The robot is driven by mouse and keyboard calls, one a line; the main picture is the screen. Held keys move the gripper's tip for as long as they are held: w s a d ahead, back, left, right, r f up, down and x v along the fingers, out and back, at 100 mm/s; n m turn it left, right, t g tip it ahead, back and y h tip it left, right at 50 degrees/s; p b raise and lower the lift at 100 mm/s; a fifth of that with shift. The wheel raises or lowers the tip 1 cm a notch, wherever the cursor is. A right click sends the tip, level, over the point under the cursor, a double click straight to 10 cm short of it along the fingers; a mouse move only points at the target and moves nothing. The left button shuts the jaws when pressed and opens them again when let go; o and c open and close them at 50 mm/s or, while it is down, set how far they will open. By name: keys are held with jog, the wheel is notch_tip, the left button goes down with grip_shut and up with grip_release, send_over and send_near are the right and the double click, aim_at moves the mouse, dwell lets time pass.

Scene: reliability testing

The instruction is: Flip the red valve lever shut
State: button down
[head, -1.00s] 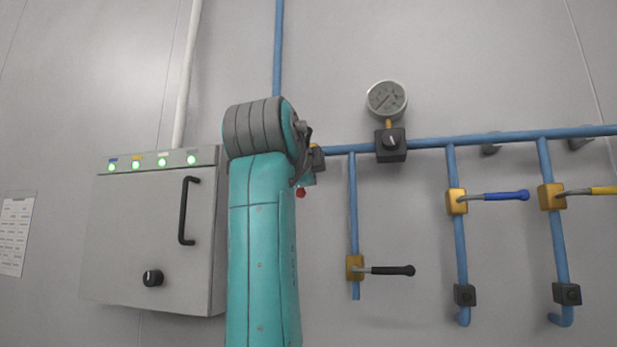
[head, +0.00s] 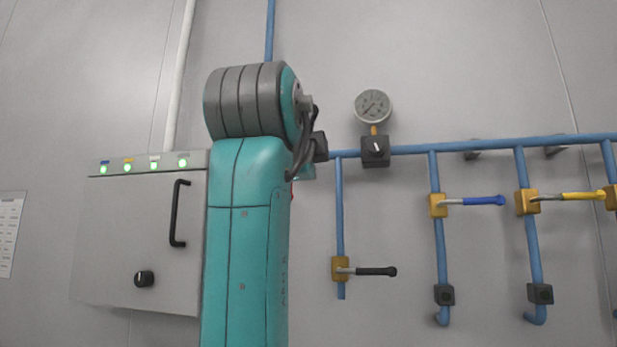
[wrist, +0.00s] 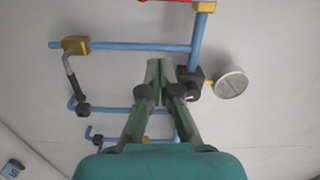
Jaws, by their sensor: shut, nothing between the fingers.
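The red valve lever (wrist: 165,1) shows at the top edge of the wrist view, partly cut off. It reaches left from a brass valve body (wrist: 203,6) on a blue pipe. My gripper (wrist: 160,66) is shut and empty, below the lever in that picture and apart from it. Its fingers appear over the wall near the dark block beside the gauge. In the head view my teal arm hides my gripper and nearly all of the red lever.
A gauge (head: 373,106) sits above a black knob block (head: 375,151) on the blue pipe. Black (head: 376,271), blue (head: 482,201) and yellow (head: 583,196) levers stick out to the right. A grey control box (head: 137,240) with a handle and green lights stands left of my arm.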

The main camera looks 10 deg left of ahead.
jog(key=shift+s, duration=1.3)
